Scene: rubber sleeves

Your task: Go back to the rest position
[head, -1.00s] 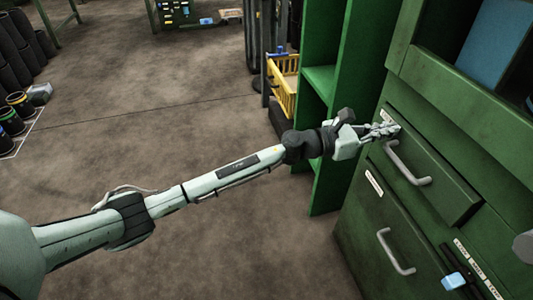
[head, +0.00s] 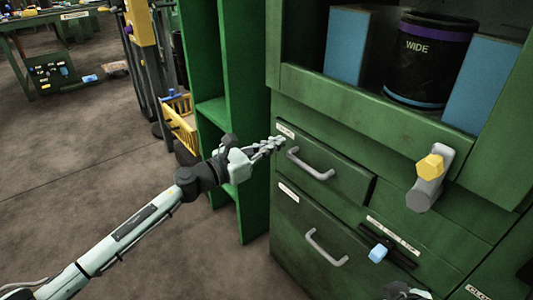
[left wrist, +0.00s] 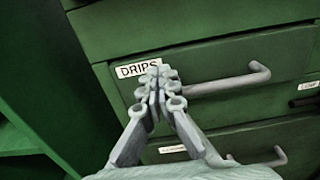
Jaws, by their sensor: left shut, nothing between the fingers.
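My left gripper (head: 268,146) is shut and empty in front of the green cabinet's upper drawer (head: 345,187), by its left end. In the left wrist view the closed fingertips (left wrist: 158,78) overlap the edge of the drawer's "DRIPS" label (left wrist: 128,70), left of the grey bar handle (left wrist: 235,82). I cannot tell whether they touch the drawer front. The upper drawer appears to stand slightly out. A pale and dark piece at the bottom edge of the head view may be my right gripper (head: 405,291), mostly cut off.
A lower drawer (head: 290,225) has its own handle. A grey lever with a yellow knob (head: 430,167) juts from the cabinet. A black "WIDE" drum (head: 430,70) stands on its shelf. Green shelving (head: 240,60) and a yellow basket (head: 180,122) stand left.

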